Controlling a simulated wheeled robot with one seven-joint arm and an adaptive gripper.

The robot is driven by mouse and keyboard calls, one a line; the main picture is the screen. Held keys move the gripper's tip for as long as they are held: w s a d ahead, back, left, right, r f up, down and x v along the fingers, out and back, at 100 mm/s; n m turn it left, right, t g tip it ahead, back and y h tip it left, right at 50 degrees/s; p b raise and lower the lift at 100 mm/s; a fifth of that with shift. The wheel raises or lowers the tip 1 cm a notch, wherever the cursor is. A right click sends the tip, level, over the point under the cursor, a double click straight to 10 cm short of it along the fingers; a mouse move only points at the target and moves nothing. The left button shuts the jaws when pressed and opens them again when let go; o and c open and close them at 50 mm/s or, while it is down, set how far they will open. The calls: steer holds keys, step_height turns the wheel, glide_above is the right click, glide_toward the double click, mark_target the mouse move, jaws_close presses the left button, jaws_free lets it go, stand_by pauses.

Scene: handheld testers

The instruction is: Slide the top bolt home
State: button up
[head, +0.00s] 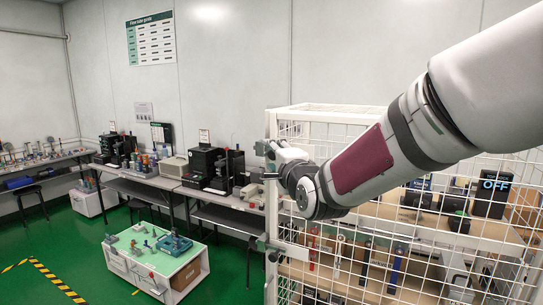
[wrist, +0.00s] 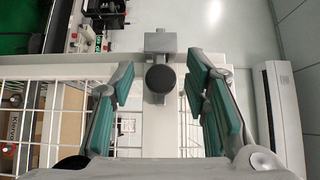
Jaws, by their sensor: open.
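The top bolt (wrist: 160,42) is a grey metal piece with a dark round knob (wrist: 160,78), mounted at the white cage's edge. My gripper (wrist: 161,90) is open. Its teal-padded fingers stand on either side of the knob, with visible gaps and no clear contact. In the head view, my gripper (head: 275,160) is at the upper left post of the cage (head: 271,210), and it partly hides the top bolt (head: 262,148). A lower bolt (head: 268,247) is mounted further down the same post. How far the top bolt is drawn is hard to tell.
Behind the mesh, shelves hold several testers, one with an OFF display (head: 494,182). A low white table (head: 160,270) with small tools stands on the green floor at left. Benches with instruments line the back wall. In the wrist view, mesh lies at left below the fingers.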

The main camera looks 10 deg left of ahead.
steer(key=v, duration=1)
steer(key=shift+s, duration=0.25)
steer(key=shift+d+r, duration=0.1)
steer(key=s+d+f+n+g+h, duration=0.3)
steer(key=s+d+n, duration=0.15)
steer(key=d, duration=0.25)
steer(key=s+d+f+n+g+h, duration=0.25)
steer(key=s+d, duration=0.25)
steer(key=d, duration=0.3)
steer(key=s+d+f+n+g+h, duration=0.1)
steer(key=s+d+f+n+g, duration=0.1)
steer(key=s, duration=0.6)
steer(key=s+d+f+n+g+h, duration=0.1)
steer(key=s+d+f+n+g, duration=0.1)
steer(key=s, duration=0.7)
steer(key=d+n+g, duration=0.1)
steer(key=d+n, duration=0.1)
steer(key=d, duration=0.1)
steer(key=shift+s+f+b, duration=0.25)
steer(key=shift+f+b, duration=0.05)
steer(key=shift+f, duration=0.05)
